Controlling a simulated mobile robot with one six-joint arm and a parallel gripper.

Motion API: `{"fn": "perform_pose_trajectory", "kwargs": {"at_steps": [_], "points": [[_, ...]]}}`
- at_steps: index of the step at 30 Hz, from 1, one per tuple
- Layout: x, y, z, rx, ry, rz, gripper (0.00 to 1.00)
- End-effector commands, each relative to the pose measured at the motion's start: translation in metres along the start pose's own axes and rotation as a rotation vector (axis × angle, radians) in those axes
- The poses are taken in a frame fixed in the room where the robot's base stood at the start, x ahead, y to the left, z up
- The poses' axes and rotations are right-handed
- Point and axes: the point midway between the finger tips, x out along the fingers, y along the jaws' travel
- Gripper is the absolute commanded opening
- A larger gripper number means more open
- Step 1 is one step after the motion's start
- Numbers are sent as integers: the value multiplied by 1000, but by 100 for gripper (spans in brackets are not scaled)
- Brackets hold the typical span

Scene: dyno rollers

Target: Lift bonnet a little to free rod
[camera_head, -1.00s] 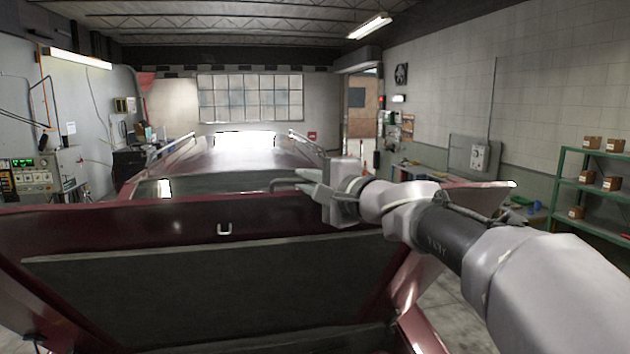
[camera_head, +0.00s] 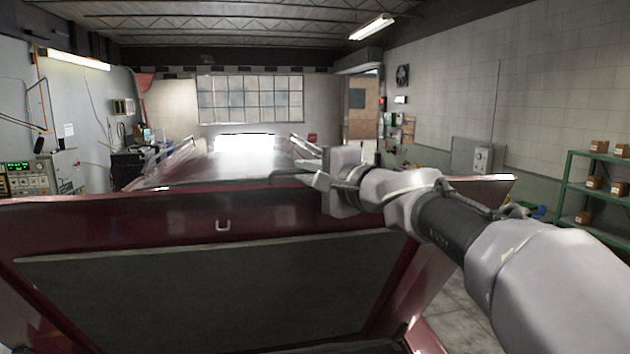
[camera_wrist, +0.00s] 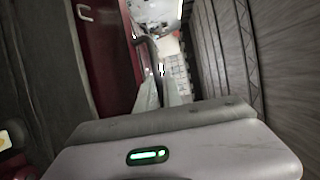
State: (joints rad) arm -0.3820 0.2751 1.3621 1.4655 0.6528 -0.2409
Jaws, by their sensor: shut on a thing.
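The dark red bonnet (camera_head: 130,218) stands raised, its grey-lined underside facing me. A small U-shaped catch (camera_head: 223,226) sits near its upper edge. My gripper (camera_head: 308,180) is at that edge, right of the middle, shut on a thin dark bent bar (camera_head: 283,174) that looks like a handle there. The wrist view shows the bar (camera_wrist: 147,50) between my fingers (camera_wrist: 163,92), beside the red bonnet (camera_wrist: 108,55). The exact grip is partly hidden by the fingers. I cannot make out the rod in either view.
The car's red body and windscreen (camera_head: 240,150) lie behind the bonnet. A green shelf with small boxes (camera_head: 592,185) stands at the right wall. A bench with instruments (camera_head: 40,178) is at the left. Bare floor (camera_head: 465,310) shows to the right of the bonnet.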

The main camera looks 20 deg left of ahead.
Motion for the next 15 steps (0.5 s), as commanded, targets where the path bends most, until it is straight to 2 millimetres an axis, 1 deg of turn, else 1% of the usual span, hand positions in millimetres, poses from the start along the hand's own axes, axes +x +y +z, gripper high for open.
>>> {"fn": "perform_pose_trajectory", "kwargs": {"at_steps": [3, 8, 9, 15], "points": [[1, 5, -1, 3, 0, 9, 0], [2, 6, -1, 3, 1, 10, 0], [1, 6, -1, 3, 1, 10, 19], [1, 6, -1, 3, 1, 10, 20]]}}
